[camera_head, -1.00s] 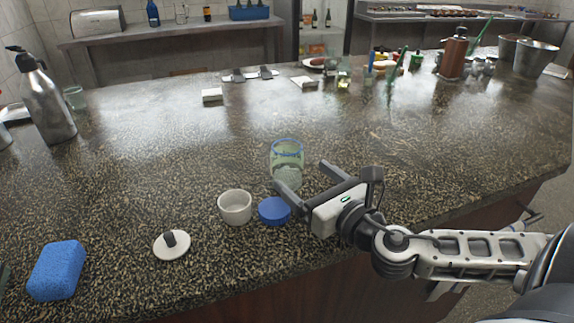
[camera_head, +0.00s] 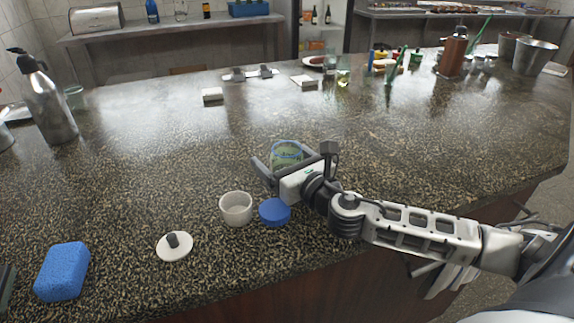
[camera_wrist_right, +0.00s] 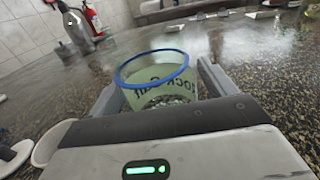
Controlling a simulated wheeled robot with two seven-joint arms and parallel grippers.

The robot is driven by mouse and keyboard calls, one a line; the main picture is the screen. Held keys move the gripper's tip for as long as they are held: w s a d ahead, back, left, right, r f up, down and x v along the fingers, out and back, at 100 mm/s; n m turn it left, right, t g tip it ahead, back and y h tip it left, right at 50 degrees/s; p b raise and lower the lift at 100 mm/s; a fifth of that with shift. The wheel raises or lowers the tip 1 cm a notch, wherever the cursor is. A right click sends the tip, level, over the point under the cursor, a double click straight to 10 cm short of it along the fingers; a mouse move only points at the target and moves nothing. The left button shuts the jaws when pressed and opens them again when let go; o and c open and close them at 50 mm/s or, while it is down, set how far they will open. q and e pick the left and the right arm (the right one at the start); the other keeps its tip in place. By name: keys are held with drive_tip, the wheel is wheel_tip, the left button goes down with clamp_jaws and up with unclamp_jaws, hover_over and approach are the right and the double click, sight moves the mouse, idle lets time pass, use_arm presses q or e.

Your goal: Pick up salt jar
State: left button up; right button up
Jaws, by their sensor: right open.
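The salt jar (camera_head: 287,152) is a greenish glass jar with a blue rim and no lid on it. It stands upright on the counter, near the middle of the head view. In the right wrist view the jar (camera_wrist_right: 158,75) shows dark lettering and sits between the two fingers. My right gripper (camera_head: 288,158) is open, with one finger on each side of the jar. I cannot tell if the fingers touch the glass. The gripper body hides the jar's lower part in the head view. My left gripper is not clearly in view.
A blue lid (camera_head: 275,212) and a small white cup (camera_head: 236,208) stand just in front of the gripper. A white lid with a dark knob (camera_head: 174,246) and a blue sponge (camera_head: 62,271) lie at the front left.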

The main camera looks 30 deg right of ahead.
drive_tip(key=c, duration=1.2)
drive_tip(key=shift+r, duration=0.15)
